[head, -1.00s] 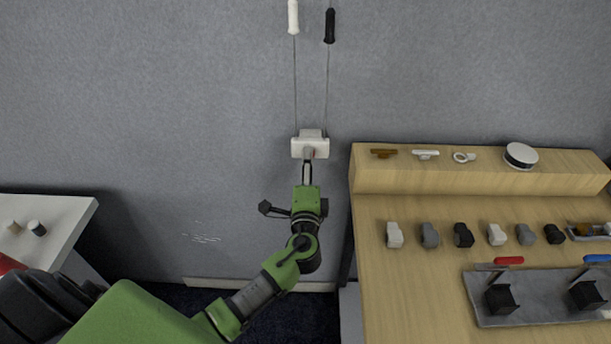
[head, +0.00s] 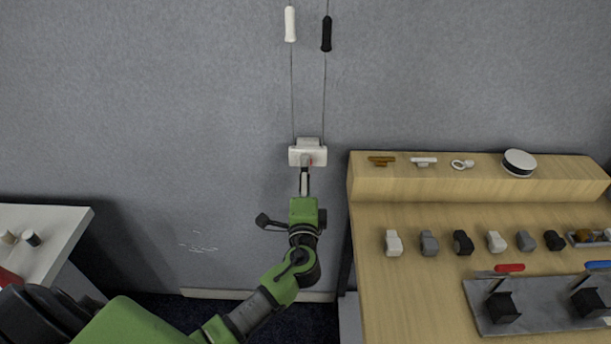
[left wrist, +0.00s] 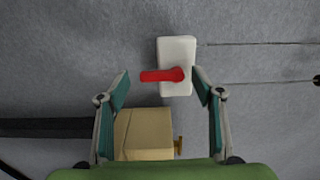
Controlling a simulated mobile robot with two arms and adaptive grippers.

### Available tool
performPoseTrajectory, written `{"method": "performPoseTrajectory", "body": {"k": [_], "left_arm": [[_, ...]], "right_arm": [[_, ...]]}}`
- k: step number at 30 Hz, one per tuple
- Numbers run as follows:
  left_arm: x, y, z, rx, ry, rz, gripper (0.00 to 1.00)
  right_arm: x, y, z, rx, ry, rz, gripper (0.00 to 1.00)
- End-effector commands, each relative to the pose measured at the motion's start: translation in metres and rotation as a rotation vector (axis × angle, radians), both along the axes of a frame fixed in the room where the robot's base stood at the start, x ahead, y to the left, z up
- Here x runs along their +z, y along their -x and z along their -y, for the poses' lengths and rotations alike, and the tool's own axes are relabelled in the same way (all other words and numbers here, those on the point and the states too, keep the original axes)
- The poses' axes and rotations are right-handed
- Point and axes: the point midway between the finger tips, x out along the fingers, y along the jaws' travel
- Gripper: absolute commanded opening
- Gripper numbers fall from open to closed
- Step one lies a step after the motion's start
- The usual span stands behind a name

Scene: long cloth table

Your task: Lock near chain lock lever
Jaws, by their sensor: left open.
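The chain lock is a white box (head: 297,155) on the grey wall, with two thin cords running up from it. Its red lever (left wrist: 160,76) shows in the left wrist view, lying across the white housing (left wrist: 178,50) and pointing left. In the head view only a speck of red shows beside my fingers. My left gripper (head: 305,178) is just below and in front of the box. In the left wrist view my left gripper (left wrist: 162,88) is open, its two fingers spread either side of the lever, with nothing between them in grip. My right gripper is not in view.
A white handle (head: 290,24) and a black handle (head: 327,34) hang on the cords above. A wooden table (head: 380,290) with a raised shelf (head: 440,183) stands to the right, carrying several small fixtures. A white table (head: 50,222) is at the left.

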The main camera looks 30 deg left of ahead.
Motion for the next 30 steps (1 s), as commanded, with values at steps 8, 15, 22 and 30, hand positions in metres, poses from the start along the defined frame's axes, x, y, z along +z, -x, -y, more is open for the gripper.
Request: {"method": "performPoseTrajectory", "body": {"k": [8,15,22,30], "left_arm": [[-0.002,0.051,0.025,-0.001,0.004,-0.004,0.6],[-0.001,0.088,0.043,-0.001,0.004,-0.001,0.6],[0.0,0.101,0.049,0.0,0.002,0.0,0.6],[0.0,0.1,0.049,0.0,0.002,0.0,0.6]], "right_arm": [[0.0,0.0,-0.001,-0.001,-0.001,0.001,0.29],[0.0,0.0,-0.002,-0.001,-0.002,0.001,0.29],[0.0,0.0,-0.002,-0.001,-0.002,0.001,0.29],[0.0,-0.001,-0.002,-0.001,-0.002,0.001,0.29]]}}
